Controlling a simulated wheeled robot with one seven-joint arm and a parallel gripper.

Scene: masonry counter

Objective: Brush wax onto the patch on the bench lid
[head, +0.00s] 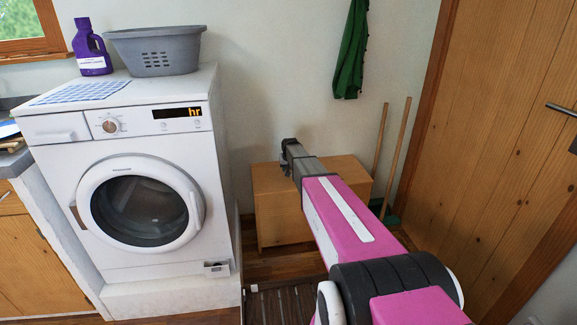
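The wooden bench (277,222) stands against the wall in the middle of the head view, and its lid (346,172) shows to the right of my arm. My pink arm reaches from the lower right across the bench, hiding part of its lid and front. My gripper (289,151) shows small and dark at the arm's far end, in front of the wall by the back left of the lid. I cannot tell how its fingers stand or whether it holds anything. I cannot make out a patch, a brush or wax.
A white washing machine (155,258) stands left of the bench, with a grey basket (155,52), a purple bottle (92,50) and a checked cloth (83,92) on top. Two wooden poles (394,155) lean right of the bench, near a wooden door (500,140). A slatted mat (285,305) lies in front.

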